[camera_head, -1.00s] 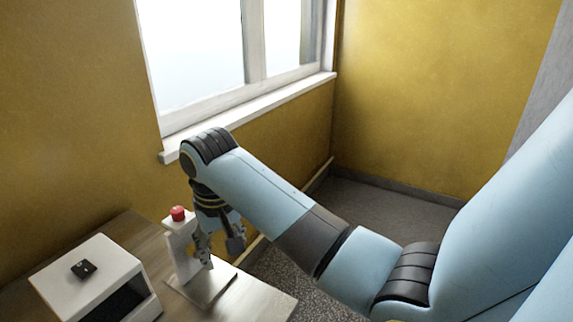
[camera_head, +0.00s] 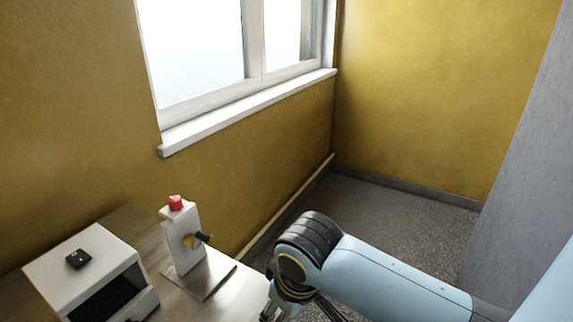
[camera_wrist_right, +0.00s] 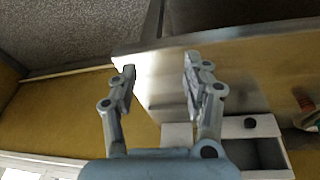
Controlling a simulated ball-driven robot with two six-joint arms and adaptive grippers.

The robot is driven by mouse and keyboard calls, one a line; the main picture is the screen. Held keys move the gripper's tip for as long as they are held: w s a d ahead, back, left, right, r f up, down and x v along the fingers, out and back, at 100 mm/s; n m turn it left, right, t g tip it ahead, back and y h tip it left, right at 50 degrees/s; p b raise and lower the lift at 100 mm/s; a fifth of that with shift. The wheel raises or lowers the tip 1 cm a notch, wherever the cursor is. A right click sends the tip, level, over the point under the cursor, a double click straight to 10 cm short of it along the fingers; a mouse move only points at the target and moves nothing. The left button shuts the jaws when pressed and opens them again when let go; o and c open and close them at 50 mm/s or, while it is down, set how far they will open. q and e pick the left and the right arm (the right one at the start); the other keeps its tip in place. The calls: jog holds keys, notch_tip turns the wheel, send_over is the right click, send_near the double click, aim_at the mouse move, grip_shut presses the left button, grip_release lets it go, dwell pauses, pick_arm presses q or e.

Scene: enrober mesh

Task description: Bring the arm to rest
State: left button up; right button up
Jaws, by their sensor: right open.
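My right arm comes in from the right in the head view. Its gripper (camera_wrist_right: 160,82) shows in the wrist view with two fingers spread apart and nothing between them. In the head view only a small part of this gripper shows at the bottom edge, just off the table's right corner. My left gripper is not in view.
A white box (camera_head: 88,262) with a small black knob stands on the wooden table (camera_head: 240,296), left of the stand. The box also shows in the wrist view (camera_wrist_right: 237,130). A window sill (camera_head: 245,113) and yellow walls bound the corner. Speckled floor is free beyond the table.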

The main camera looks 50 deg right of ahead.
dwell(0.6)
jog(key=s+a+r+n+t, duration=0.1)
jog(key=s+r, duration=0.5)
jog(key=r, duration=0.6)
notch_tip(320, 180, down, 36)
jog(key=s+d+g+b, duration=0.1)
jog(key=s+d+b, duration=0.1)
jog(key=b, duration=0.9)
jog(key=s+f+b, duration=0.4)
jog(key=s+f, duration=0.5)
jog(key=f, duration=0.4)
jog(key=s+d+f+g+b, duration=0.1)
jog(key=s+f+b, duration=0.4)
jog(key=s+f, duration=0.5)
notch_tip(320, 180, down, 4)
jog(key=shift+d+r+g, duration=0.1)
jog(key=shift+d+g, duration=0.05)
jog(key=shift+g, duration=0.15)
